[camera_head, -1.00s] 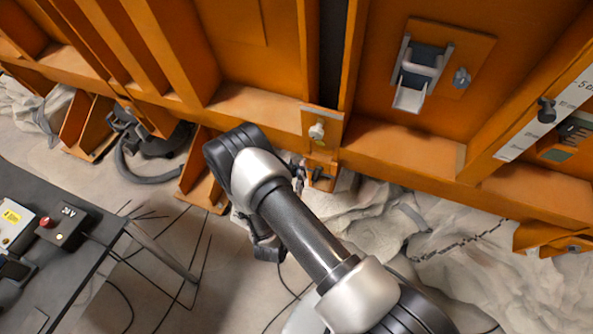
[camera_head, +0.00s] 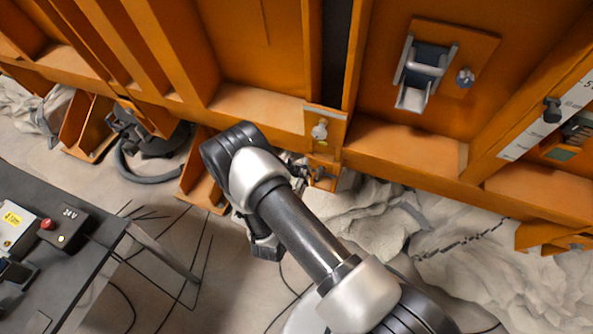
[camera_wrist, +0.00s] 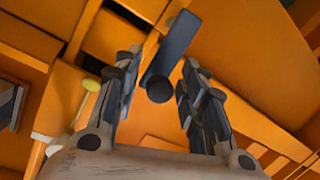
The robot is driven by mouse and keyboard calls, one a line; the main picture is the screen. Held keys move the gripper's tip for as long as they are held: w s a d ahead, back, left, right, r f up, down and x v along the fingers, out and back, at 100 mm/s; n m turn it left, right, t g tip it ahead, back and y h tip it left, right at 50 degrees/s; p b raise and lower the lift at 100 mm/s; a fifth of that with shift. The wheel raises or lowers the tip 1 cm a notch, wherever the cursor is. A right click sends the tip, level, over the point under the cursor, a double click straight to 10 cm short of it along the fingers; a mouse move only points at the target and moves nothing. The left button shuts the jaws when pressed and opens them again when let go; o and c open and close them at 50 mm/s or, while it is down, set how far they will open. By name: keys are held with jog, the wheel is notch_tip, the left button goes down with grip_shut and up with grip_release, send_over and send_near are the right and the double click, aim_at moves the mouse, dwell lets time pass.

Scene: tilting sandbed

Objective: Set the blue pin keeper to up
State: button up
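A dark blue-grey bar (camera_wrist: 174,45), which looks like the blue pin keeper, shows in the wrist view, slanting from upper right to lower left. A dark round knob (camera_wrist: 160,90) is at its lower end. My gripper (camera_wrist: 157,75) is open, with one finger on each side of the bar's lower part. I see gaps on both sides; I cannot tell how far beyond the fingertips the bar lies. In the head view my arm largely hides my gripper and I cannot make out the keeper clearly.
Orange steel frame walls and ribs surround the gripper. An orange plate with a pale bolt (camera_head: 320,129) stands close to my arm. A metal latch (camera_head: 424,68) is at upper right. Sand (camera_head: 500,270) lies below, and a dark table (camera_head: 75,265) with control boxes stands at left.

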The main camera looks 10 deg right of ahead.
jog(key=shift+s+a, duration=0.35)
jog(key=v, duration=1.1)
jog(key=shift+s+d, duration=0.1)
